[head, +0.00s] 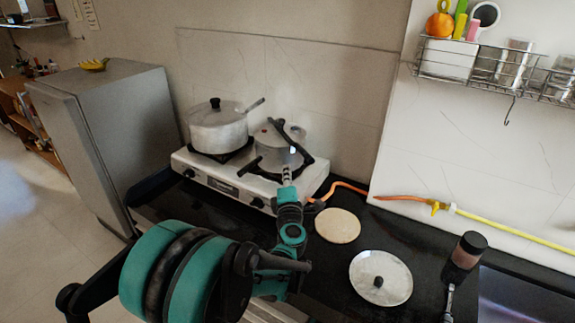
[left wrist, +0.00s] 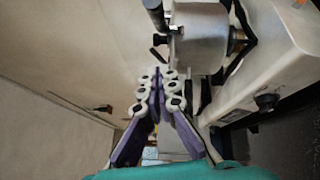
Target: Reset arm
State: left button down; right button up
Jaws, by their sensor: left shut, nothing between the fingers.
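My left arm comes up from the bottom of the head view, and its gripper (head: 286,172) is in front of the right-hand metal pot on the stove. The left wrist view shows its fingers (left wrist: 165,78) closed together at the tips, with nothing held. A metal pot (left wrist: 200,40) is just beyond the tips there; I cannot tell whether they touch it. In the head view the right-hand pot (head: 268,148) has a dark handle and is partly hidden by my gripper. My right gripper is not in view.
A lidded pot (head: 218,130) stands on the left burner of the white stove (head: 205,175). A round board (head: 337,226), a metal lid (head: 392,268) and a dark-capped jar (head: 467,252) are on the black counter. A grey fridge (head: 120,130) stands left, a wire rack (head: 490,75) hangs upper right.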

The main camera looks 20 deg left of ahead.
pick_arm(q)
jog(key=s+d+r+m+h, duration=0.1)
jog(key=s+d+m+h, duration=0.4)
jog(key=d+m, duration=0.4)
jog(key=s+d+r+m+h, duration=0.2)
jog(key=s+d+m+h, duration=0.3)
jog(key=d+m, duration=0.4)
jog(key=s+a+f+m+g, duration=0.1)
jog(key=s+f+m+g, duration=0.3)
jog(key=s+f, duration=0.2)
jog(key=s+a+f+m+g+y, duration=0.1)
jog(key=s+f+g, duration=0.4)
jog(key=s, duration=0.5)
jog(key=a+f+m, duration=0.1)
jog(key=f+m, duration=0.1)
jog(key=shift+s+a+m+p, duration=0.2)
jog(key=shift+a+m+p, duration=0.05)
jog(key=shift+m+p, duration=0.15)
jog(key=shift+r, duration=0.1)
jog(key=shift+s+r, duration=0.2)
jog(key=shift+s, duration=0.35)
